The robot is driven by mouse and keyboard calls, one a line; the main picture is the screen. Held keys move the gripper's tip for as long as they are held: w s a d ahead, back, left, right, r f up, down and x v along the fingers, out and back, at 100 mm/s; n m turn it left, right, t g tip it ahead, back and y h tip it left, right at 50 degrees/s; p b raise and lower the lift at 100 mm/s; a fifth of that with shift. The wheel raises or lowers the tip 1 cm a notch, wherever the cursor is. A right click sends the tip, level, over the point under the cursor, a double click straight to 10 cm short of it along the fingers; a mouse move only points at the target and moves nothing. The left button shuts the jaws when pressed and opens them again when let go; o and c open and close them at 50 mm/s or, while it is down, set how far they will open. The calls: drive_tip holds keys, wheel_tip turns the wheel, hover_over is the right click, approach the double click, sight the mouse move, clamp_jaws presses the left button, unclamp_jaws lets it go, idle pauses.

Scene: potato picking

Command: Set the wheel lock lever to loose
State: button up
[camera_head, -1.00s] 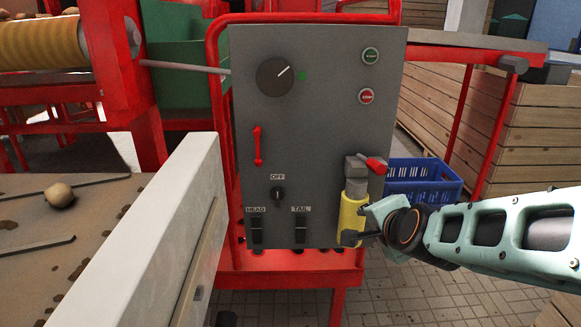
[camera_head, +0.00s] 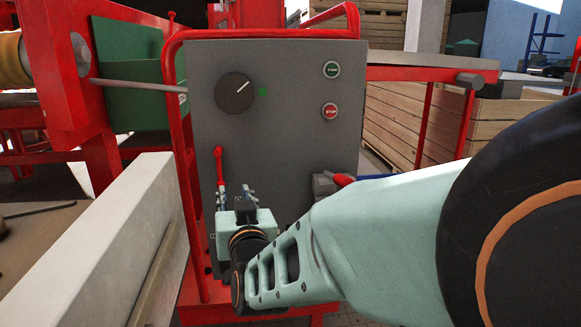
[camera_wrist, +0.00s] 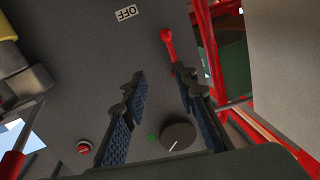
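A red lever (camera_head: 218,165) stands upright on the left side of the grey control panel (camera_head: 290,140). I see no wheel lock label in these views. My gripper (camera_head: 234,189) is open in front of the panel, with its left finger overlapping the lever's lower part. In the wrist view the panel appears upside down. There the red lever (camera_wrist: 169,43) shows its knobbed end by the right fingertip, and the rest runs behind that finger. My gripper (camera_wrist: 158,76) has a wide empty gap. I cannot tell whether finger and lever touch.
A black dial (camera_head: 235,93) with a green mark and the START (camera_head: 331,69) and STOP (camera_head: 330,111) buttons sit higher up. A second red handle (camera_head: 342,179) is at the panel's right. A red tube frame (camera_head: 172,100) and a pale beam (camera_head: 135,235) stand to the left.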

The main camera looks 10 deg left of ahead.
sight(220, 171)
drive_tip(key=shift+n+y, duration=0.3)
drive_tip(key=shift+n, duration=0.3)
drive_tip(key=x, duration=0.3)
drive_tip(key=a+x, duration=0.1)
drive_tip(key=x, duration=0.3)
drive_tip(key=r+x, duration=0.1)
drive_tip(key=x, duration=0.3)
drive_tip(key=shift+s+a, duration=0.25)
drive_tip(key=shift+s, duration=0.15)
clamp_jaws()
